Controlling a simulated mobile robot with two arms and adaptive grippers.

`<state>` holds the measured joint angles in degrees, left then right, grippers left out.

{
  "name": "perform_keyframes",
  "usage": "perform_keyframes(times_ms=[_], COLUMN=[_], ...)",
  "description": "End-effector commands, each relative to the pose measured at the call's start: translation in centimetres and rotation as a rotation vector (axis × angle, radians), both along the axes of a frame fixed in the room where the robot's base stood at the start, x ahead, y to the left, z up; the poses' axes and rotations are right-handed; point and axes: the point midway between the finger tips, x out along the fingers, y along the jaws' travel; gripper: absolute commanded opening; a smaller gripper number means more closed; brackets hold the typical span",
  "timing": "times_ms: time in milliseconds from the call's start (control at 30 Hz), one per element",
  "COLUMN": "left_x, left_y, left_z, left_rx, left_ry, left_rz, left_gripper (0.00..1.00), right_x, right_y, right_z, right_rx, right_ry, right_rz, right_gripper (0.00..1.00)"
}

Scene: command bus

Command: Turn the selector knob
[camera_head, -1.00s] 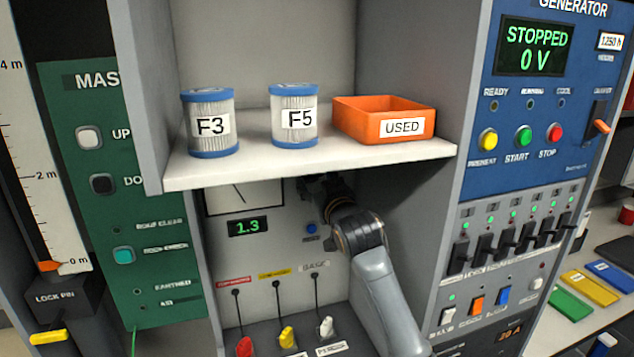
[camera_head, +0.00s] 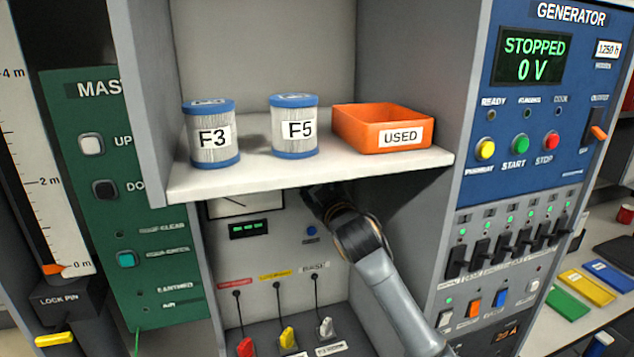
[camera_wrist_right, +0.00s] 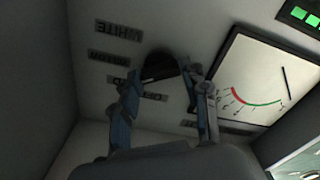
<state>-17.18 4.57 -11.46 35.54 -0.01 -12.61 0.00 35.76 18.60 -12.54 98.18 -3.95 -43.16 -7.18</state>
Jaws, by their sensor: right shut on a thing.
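The selector knob (camera_wrist_right: 160,66) is dark and round, on a grey panel in the right wrist view. Several small labels surround its left and lower sides; one appears to read WHITE upside down. My right gripper (camera_wrist_right: 163,82) is shut on the knob, with a blue-grey finger on either side. Which label the knob points to cannot be told. In the head view my right gripper (camera_head: 318,200) is in shadow under the shelf, and the knob is hidden there. My left gripper is not in view.
The shelf (camera_head: 310,178) above my right wrist holds filters F3 (camera_head: 212,135) and F5 (camera_head: 294,128) and an orange USED bin (camera_head: 383,128). A dial meter (camera_wrist_right: 262,85) sits right of the knob. Coloured cable plugs (camera_head: 287,338) are below. The generator panel (camera_head: 545,130) stands right.

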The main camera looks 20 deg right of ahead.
Motion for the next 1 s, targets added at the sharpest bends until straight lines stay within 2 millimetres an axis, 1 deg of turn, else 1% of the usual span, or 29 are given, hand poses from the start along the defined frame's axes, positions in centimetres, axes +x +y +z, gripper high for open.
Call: perform_keyframes(times_ms=[33,200,500,1000], left_x=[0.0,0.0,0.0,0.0], left_y=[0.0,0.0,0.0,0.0], left_z=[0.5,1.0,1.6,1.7], left_rx=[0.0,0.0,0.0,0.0], left_ry=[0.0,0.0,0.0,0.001], left_rz=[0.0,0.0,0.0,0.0], left_gripper=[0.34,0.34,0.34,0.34], right_x=[0.0,0.0,0.0,0.0], right_y=[-0.1,-0.1,0.0,0.0], right_z=[0.3,0.2,0.1,0.1], right_rx=[-0.04,-0.155,-0.28,-0.309], right_ry=[0.002,0.008,0.015,0.016], right_rz=[-0.001,0.0,0.0,0.0], right_gripper=[0.14,0.14,0.14,0.14])
